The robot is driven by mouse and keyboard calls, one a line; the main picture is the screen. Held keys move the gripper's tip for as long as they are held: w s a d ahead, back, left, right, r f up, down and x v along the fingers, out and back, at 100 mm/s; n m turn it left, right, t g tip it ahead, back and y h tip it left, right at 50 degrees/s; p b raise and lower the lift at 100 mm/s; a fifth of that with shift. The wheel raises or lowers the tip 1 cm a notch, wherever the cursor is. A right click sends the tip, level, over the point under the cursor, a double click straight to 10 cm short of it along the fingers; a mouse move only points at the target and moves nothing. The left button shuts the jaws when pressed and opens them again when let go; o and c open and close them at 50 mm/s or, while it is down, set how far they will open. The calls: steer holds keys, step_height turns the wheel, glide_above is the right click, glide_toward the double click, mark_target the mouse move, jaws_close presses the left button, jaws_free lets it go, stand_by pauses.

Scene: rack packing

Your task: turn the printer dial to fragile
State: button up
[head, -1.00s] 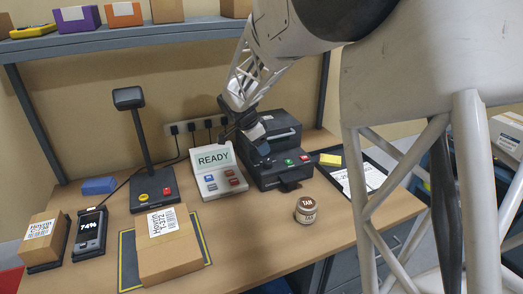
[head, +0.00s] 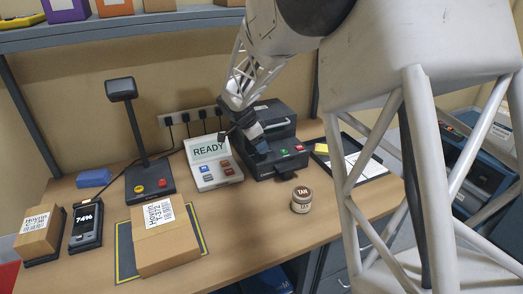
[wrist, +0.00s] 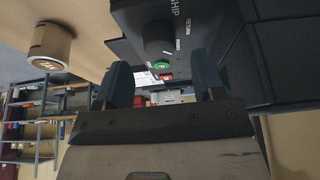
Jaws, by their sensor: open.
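The black printer (head: 272,118) stands at the back of the desk, with a green button (head: 284,150) and a red button on its front panel. My gripper (head: 257,146) is at the left part of that panel and hides the dial in the head view. In the wrist view the round black dial (wrist: 158,28) shows beyond my open, empty fingers (wrist: 161,62), with a white pointer mark and the labels SHIP and RETURN beside it. I cannot read a fragile label. The dial is not gripped; whether a finger touches it I cannot tell.
Left of the printer is a console (head: 213,172) reading READY. A jar labelled TAN (head: 301,200) stands in front, and a clipboard (head: 360,165) lies to the right. A scanner stand (head: 152,180) and a carton (head: 165,240) are further left. The desk's front middle is clear.

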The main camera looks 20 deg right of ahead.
steer(key=shift+x, duration=1.85)
steer(key=shift+c, duration=0.4)
steer(key=c, duration=0.8)
steer(key=shift+n, duration=0.6)
steer(key=o, duration=0.9)
steer(key=shift+t, duration=0.3)
steer(key=shift+v, duration=3.9)
